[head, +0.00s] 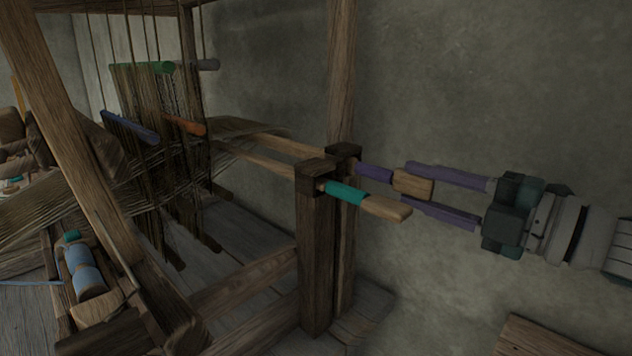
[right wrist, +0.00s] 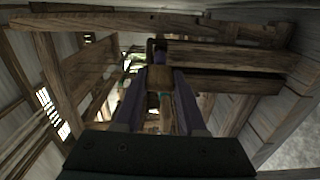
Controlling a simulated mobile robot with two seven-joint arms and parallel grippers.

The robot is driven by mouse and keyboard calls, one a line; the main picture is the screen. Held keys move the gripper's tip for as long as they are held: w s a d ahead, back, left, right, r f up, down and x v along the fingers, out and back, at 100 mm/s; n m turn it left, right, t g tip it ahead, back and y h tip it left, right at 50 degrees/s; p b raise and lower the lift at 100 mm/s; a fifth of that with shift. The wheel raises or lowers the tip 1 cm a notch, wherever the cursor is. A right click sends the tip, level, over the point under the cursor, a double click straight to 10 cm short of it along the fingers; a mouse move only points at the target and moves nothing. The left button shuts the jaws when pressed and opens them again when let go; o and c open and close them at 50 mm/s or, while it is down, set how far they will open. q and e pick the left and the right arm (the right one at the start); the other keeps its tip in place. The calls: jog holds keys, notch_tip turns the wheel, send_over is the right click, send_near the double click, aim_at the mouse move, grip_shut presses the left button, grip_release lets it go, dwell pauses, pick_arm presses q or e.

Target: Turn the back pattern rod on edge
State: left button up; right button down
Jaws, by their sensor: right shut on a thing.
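The back pattern rod (head: 375,173) has a purple band and a pale wooden end. It passes through a slot at the top of a dark post, behind the front pattern rod (head: 345,193) with its teal band. My right gripper (head: 411,184) comes in from the right and is shut on the back rod's wooden end, one finger above and one below it in the head view. The right wrist view shows the purple band (right wrist: 160,52) beyond the fingers. I cannot tell the exact turn of the rod. The front rod's end looks flatter. My left gripper is not in view.
The wooden post (head: 313,250) stands beside the gripper, with a tall upright (head: 341,70) behind it. Warp threads and heddles with coloured bars (head: 130,127) are at left. The stone wall (head: 500,80) is behind; the space right of the post is mostly free.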

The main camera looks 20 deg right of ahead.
jog(key=shift+n, duration=0.4)
jog(key=c, duration=0.8)
grip_release()
jog(key=shift+o, duration=0.2)
jog(key=shift+s, duration=0.1)
jog(key=v, duration=0.9)
jog(key=shift+s+d, duration=0.2)
jog(key=shift+s, duration=0.15)
jog(key=shift+p, duration=0.3)
